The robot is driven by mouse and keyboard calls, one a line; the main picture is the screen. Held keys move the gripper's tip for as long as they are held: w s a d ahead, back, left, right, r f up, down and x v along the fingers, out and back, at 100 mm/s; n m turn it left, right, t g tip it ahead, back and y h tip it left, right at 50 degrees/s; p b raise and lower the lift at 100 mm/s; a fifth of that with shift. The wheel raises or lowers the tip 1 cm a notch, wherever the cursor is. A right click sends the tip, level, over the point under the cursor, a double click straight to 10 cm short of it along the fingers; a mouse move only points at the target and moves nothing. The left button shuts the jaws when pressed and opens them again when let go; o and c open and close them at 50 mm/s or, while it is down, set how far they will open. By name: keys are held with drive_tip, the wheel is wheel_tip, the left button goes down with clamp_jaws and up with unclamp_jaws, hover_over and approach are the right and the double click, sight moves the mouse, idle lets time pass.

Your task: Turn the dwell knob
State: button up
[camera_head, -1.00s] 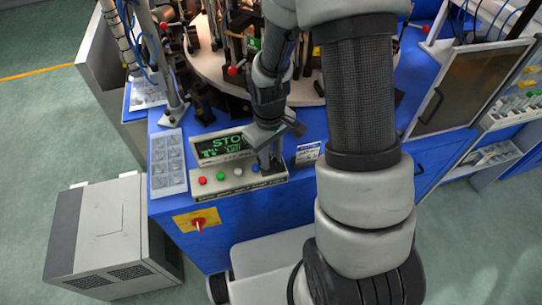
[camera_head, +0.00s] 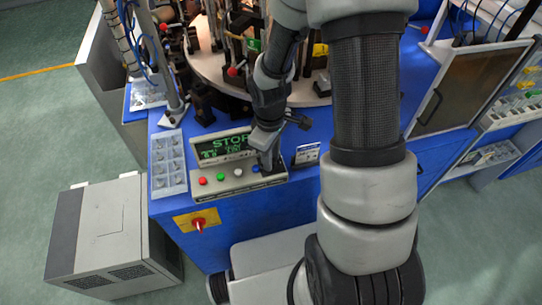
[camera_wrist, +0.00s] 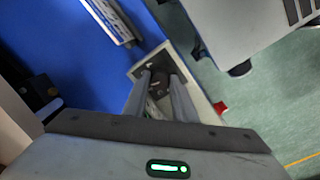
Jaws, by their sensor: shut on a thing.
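The dwell knob (camera_wrist: 156,84) is a dark round knob on the pale control panel. In the wrist view it sits between the fingertips of my gripper (camera_wrist: 160,80), which is shut on it. In the head view, my gripper (camera_head: 268,162) points down onto the right end of the control panel (camera_head: 225,188) and hides the knob there.
Red (camera_head: 203,181), green (camera_head: 221,176), white (camera_head: 238,172) and blue buttons stand in a row left of my gripper. A small card stand (camera_head: 307,154) is close on the right. A clear tray of parts (camera_head: 168,165) lies left. A red rotary switch (camera_head: 199,223) is below.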

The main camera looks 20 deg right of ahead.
drive_tip(key=o, duration=1)
drive_tip(key=shift+o, duration=0.2)
wheel_tip(320, 180, up, 18)
drive_tip(key=p, duration=0.2)
drive_tip(key=shift+s+a+f+p, duration=0.15)
drive_tip(key=shift+s+f+p, duration=0.1)
drive_tip(key=shift+p, duration=0.1)
drive_tip(key=s+r+m+t+p, duration=0.2)
drive_tip(key=s+r+m, duration=0.2)
drive_tip(key=r, duration=0.6)
drive_tip(key=s+r+m+t+p, duration=0.2)
drive_tip(key=s+r+m, duration=0.3)
drive_tip(key=s+r, duration=0.3)
drive_tip(key=shift+d+r+t, duration=0.3)
drive_tip(key=shift+r+t, duration=0.4)
drive_tip(key=shift+r, duration=0.15)
